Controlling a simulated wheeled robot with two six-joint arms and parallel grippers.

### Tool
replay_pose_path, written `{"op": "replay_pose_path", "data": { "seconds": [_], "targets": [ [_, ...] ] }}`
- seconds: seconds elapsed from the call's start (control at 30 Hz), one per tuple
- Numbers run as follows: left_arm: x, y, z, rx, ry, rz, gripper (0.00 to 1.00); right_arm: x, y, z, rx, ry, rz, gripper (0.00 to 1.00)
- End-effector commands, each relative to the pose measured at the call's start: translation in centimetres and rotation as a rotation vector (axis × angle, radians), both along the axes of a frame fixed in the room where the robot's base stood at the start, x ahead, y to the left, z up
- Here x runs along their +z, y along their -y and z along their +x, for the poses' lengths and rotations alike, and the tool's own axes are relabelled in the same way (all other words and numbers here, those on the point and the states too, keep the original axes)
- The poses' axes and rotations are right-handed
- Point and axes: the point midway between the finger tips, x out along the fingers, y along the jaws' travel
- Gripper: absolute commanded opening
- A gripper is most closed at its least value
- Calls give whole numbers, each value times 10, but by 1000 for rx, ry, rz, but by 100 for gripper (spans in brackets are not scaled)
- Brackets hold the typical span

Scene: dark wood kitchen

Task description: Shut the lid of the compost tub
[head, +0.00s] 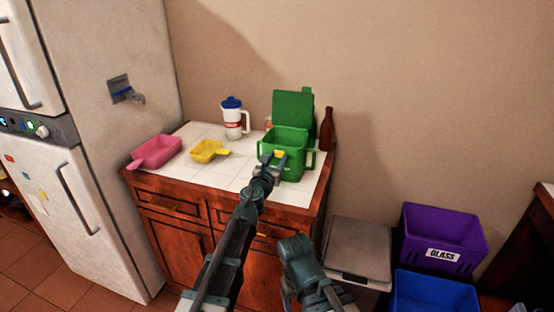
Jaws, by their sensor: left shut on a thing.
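The green compost tub (296,170) stands at the right end of the tiled counter. Its green lid (292,107) is up, tilted back behind the tub toward the wall, and the tub's opening shows. The gripper hides part of the tub's front. Part of my right arm shows at the bottom middle, but its gripper is not in view.
A brown bottle (326,130) stands close right of the tub. A blue-lidded white jug (233,120), a yellow scoop (209,150) and a pink scoop (155,151) are to the left. A purple crate (440,236) stands lower right. Bare white tiles (228,177) lie left of the tub.

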Motion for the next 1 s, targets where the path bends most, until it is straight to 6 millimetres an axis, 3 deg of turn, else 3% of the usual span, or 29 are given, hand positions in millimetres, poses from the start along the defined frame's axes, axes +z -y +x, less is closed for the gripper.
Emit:
{"op": "replay_pose_path", "data": {
  "seconds": [0.53, 0.57, 0.7, 1.0],
  "targets": [
    [0, 1, 2, -1, 0, 0, 0, 0, 0, 0, 0, 0, 0, 75],
    [0, 1, 2, -1, 0, 0, 49, 0, 0, 0, 0, 0, 0, 75],
    [0, 1, 2, -1, 0, 0, 74, 0, 0, 0, 0, 0, 0, 75],
    [0, 1, 1, -1, 0, 0, 75, 0, 0, 0, 0, 0, 0, 75]
  ]
}}
